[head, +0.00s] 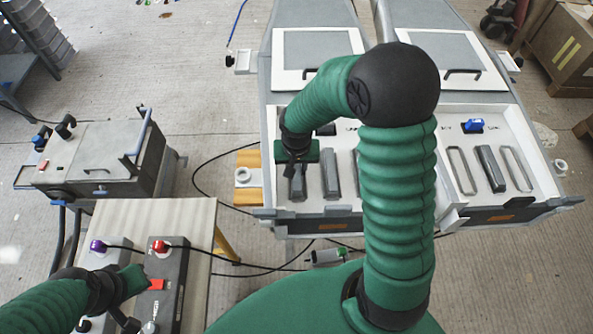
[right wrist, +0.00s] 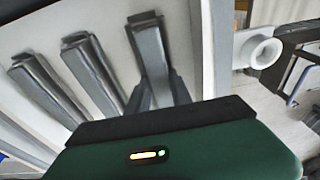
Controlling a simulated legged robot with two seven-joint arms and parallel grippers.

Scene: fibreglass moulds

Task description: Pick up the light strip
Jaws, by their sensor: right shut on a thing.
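The light strip appears to be the leftmost grey bar (head: 298,188) in the white-lined mould tray; it also shows in the right wrist view (right wrist: 151,50). My right gripper (head: 297,172) reaches down over it from above. Its fingers (right wrist: 158,92) are shut on the near part of this bar, one on each side. The bar still lies at the tray floor as far as I can see. My left gripper (head: 128,322) is low at the left, over the small table, partly hidden by its own wrist; its jaw opening is unclear.
Similar grey bars (head: 331,174) lie beside the held one. The right tray holds a dark bar (head: 490,168) and pale frames (head: 461,171). A grey machine (head: 98,160) stands at left.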

